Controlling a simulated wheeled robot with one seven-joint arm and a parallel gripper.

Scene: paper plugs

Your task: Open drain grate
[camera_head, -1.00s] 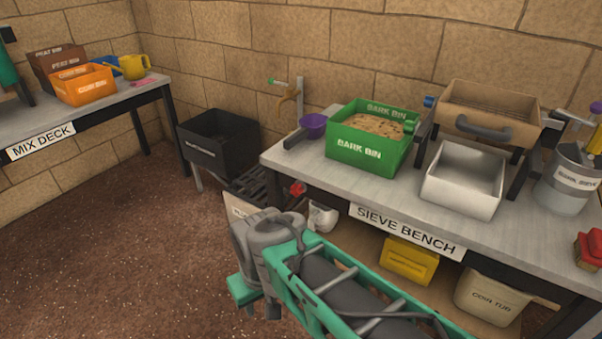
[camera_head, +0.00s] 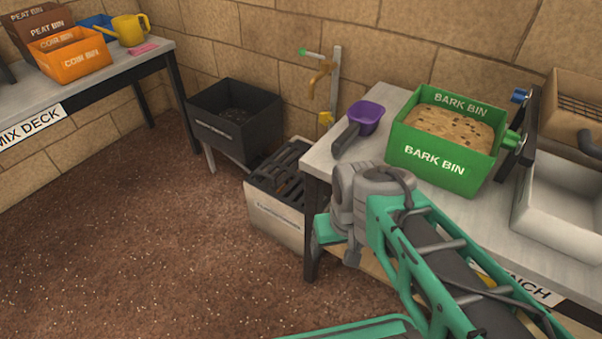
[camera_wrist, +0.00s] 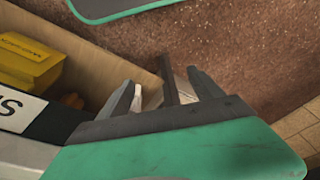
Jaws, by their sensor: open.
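The drain grate (camera_head: 285,168) is dark and slatted. It lies over the top of a pale box (camera_head: 274,215) on the floor, left of the bench's near leg, and looks closed. My arm reaches across the bench front, with its wrist to the right of the grate. My gripper (camera_wrist: 165,92) is open in the wrist view, with two grey fingers apart and nothing held. A dark bench leg (camera_wrist: 168,78) shows between the fingers, with a pale surface behind it. My fingertips cannot be made out in the head view.
A black bin (camera_head: 233,122) on legs stands behind the grate. A brass tap (camera_head: 322,78) is on the wall. The bench holds a purple scoop (camera_head: 366,117) and a green bark bin (camera_head: 445,150) near my arm. The brown floor (camera_head: 150,235) at left is clear.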

